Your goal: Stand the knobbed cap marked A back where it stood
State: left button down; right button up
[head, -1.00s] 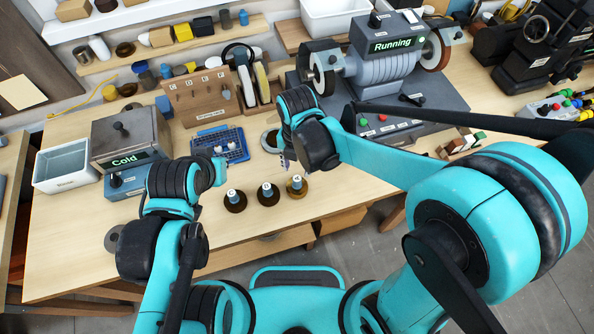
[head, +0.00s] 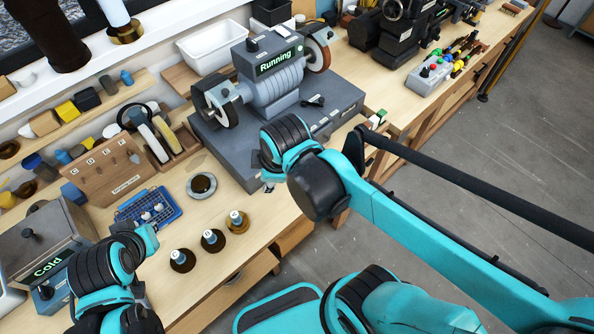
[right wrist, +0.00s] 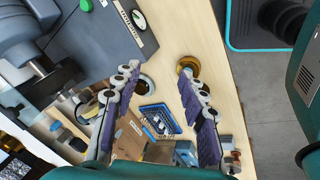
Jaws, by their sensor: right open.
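Three knobbed caps stand upright in a row near the bench's front edge: a left one (head: 182,258), a middle one (head: 212,238) and a right one (head: 237,219). Each has a pale-topped knob on a round brown base. I cannot read their letters, so I cannot tell which is A. My right gripper (head: 268,187) is right of the row, beside the grinder base. The right wrist view shows its purple-padded fingers (right wrist: 158,112) apart with nothing held. My left gripper (head: 152,238) is by the blue tray, its fingers mostly hidden behind my arm.
A grey ring with a dark centre (head: 201,185) lies behind the caps. A blue tray (head: 136,205) with small white pieces is left of it. The grinder (head: 272,85), reading "Running", stands at the back. A box marked "Cold" (head: 42,245) is at left.

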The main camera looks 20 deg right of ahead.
pick_arm(q)
jog(key=shift+w, duration=0.1)
pick_arm(e)
jog(key=s+d+r+m+t, duration=0.1)
jog(key=s+d+m+t, duration=0.2)
jog(key=m, duration=1)
jog(key=d, duration=0.3)
jog(key=shift+d+h, duration=0.2)
jog(key=shift+h, duration=0.2)
pick_arm(q)
notch_tip(320, 180, down, 12)
jog(key=b, duration=1.1)
jog(key=shift+r, duration=0.5)
pick_arm(e)
notch_tip(320, 180, down, 11)
